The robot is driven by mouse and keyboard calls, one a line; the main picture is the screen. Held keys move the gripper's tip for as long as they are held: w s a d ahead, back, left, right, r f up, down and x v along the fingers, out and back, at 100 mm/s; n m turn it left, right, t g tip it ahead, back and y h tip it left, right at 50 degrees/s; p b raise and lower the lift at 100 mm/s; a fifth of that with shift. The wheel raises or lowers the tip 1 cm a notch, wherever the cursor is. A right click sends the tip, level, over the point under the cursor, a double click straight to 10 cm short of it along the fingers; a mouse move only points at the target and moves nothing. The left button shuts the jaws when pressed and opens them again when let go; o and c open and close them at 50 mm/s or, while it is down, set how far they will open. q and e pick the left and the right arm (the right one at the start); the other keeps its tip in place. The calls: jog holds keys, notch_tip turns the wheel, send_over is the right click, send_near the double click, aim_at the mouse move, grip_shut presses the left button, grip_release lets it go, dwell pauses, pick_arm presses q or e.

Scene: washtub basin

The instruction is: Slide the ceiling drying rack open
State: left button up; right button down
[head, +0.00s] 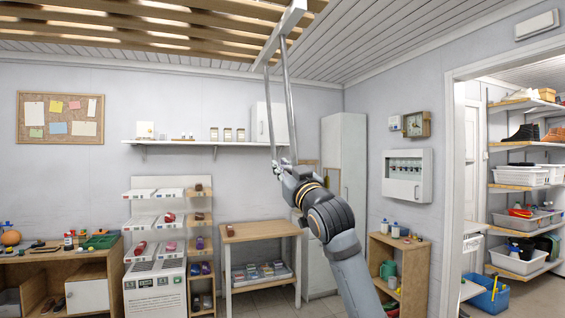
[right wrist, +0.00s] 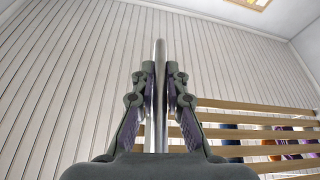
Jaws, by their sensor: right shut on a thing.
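The ceiling drying rack (head: 150,41) has wooden slats and hangs at the upper left of the head view. Its white end rail (head: 279,37) slants down at its right side. A thin metal pull handle (head: 288,100) with two long bars hangs from this rail. My right gripper (head: 287,167) is shut on the lower end of the handle. In the right wrist view the fingers (right wrist: 160,78) close around the metal bar (right wrist: 160,56), and the rack's slats (right wrist: 255,121) show at the right. My left gripper is not in view.
A wooden side table (head: 262,232) and a tiered shoe display (head: 155,225) stand by the back wall under a white wall shelf (head: 205,143). A low wooden shelf (head: 402,256) stands at the right wall, beside a doorway to shelves. The air around the handle looks clear.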

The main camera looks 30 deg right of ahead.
pick_arm(q)
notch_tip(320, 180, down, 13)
jog(key=b, duration=1.1)
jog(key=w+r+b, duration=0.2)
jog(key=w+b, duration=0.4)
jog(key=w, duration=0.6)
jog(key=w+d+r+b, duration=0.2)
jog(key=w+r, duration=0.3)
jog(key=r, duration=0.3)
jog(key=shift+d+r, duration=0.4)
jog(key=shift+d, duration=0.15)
pick_arm(e)
notch_tip(320, 180, down, 26)
jog(key=shift+f, duration=0.2)
jog(key=c, duration=1.4)
grip_release()
jog(key=shift+o, duration=0.2)
jog(key=shift+r, duration=0.1)
